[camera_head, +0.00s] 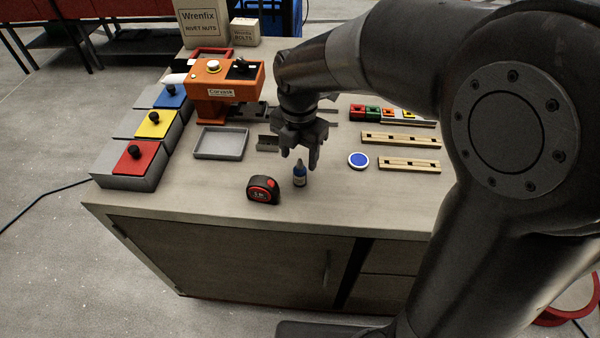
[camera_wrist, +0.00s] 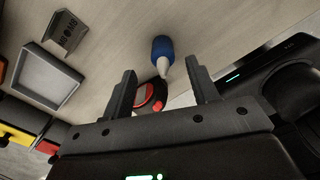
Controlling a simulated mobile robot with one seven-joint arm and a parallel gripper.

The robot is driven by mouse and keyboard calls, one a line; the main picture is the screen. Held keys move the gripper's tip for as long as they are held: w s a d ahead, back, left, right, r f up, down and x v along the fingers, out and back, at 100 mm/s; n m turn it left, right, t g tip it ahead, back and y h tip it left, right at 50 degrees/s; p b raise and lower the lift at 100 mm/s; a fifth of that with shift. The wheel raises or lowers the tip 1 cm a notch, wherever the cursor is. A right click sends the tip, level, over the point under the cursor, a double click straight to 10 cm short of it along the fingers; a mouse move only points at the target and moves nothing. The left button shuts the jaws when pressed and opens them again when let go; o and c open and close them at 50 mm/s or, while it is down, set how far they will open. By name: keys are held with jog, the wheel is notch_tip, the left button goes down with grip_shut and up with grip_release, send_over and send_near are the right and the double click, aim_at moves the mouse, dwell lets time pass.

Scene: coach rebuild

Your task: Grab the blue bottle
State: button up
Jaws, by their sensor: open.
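The small blue bottle (camera_head: 300,176) stands upright on the workbench, near its front edge, with a pale pointed tip. In the wrist view the blue bottle (camera_wrist: 162,50) shows beyond the fingertips, between the lines of the two fingers, with its tip pointing back toward my gripper. My gripper (camera_head: 301,158) is open and empty, pointing down just above and behind the bottle. In the wrist view its two fingers (camera_wrist: 160,80) are spread apart. I see no contact between the fingers and the bottle.
A black and red tape measure (camera_head: 263,189) sits just left of the bottle. A blue-topped round disc (camera_head: 358,160) and slotted wooden strips (camera_head: 401,139) lie to the right. A grey tray (camera_head: 221,143) and orange machine (camera_head: 222,88) stand behind left. The bench front edge is close.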

aim_at(300, 167)
notch_tip(300, 167, down, 6)
jog(key=shift+s+d+r, duration=0.1)
jog(key=shift+d+r, duration=0.05)
jog(key=shift+c, duration=0.2)
jog(key=c, duration=1)
